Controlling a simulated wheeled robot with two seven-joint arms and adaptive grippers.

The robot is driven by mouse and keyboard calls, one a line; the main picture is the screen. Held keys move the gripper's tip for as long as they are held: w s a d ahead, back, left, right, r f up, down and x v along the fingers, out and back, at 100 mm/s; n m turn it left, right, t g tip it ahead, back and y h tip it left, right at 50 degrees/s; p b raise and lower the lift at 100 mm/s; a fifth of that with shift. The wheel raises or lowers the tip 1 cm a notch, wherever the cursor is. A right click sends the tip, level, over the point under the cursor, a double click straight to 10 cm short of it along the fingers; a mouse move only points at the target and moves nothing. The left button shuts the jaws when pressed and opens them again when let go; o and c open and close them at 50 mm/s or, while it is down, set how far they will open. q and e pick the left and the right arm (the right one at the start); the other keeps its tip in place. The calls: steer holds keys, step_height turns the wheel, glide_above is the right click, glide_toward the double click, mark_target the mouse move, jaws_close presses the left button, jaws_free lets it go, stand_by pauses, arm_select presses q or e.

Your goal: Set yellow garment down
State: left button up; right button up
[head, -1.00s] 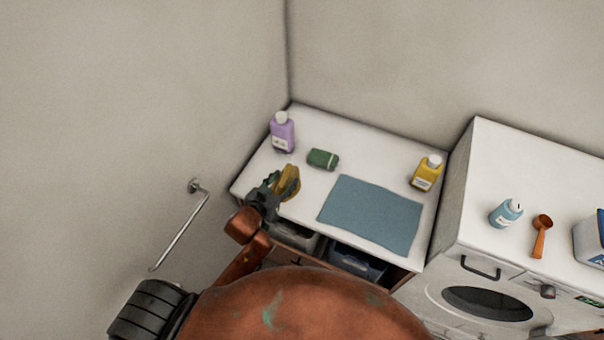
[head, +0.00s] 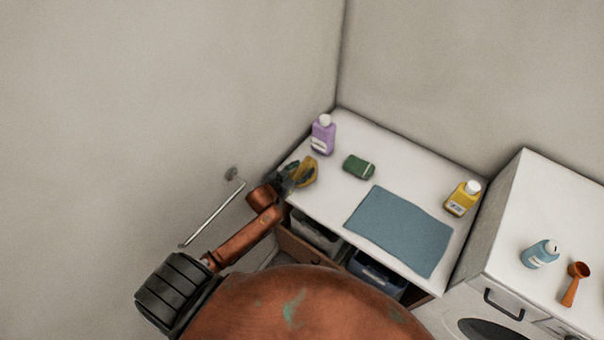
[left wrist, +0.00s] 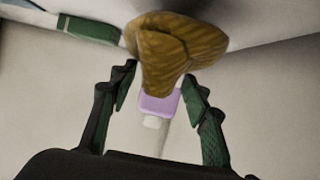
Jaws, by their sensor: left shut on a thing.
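The yellow garment (head: 306,171) is a small folded, mustard-coloured bundle. My left gripper (head: 290,178) is shut on it at the left end of the white counter, in front of the purple bottle. In the left wrist view the garment (left wrist: 170,50) sits between the tips of my left gripper (left wrist: 158,80), with its bulk beyond the fingertips. Whether the garment touches the counter I cannot tell. My right gripper is not in view.
The white counter (head: 325,200) holds a purple bottle (head: 323,136), a rolled green cloth (head: 358,167), a flat blue cloth (head: 400,232) and a yellow bottle (head: 463,198). A washer (head: 550,200) stands right. A rail (head: 212,215) is on the left wall.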

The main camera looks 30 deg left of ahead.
arm_select(q)
steer(key=shift+d+f, duration=0.1)
steer(key=shift+f, duration=1.35)
steer(key=o, duration=1.2)
steer(key=shift+o, duration=0.2)
steer(key=shift+s, duration=0.1)
steer(key=d+v, duration=0.1)
steer(key=v, duration=1.1)
steer(key=shift+a, duration=0.45)
steer(key=shift+r, duration=0.1)
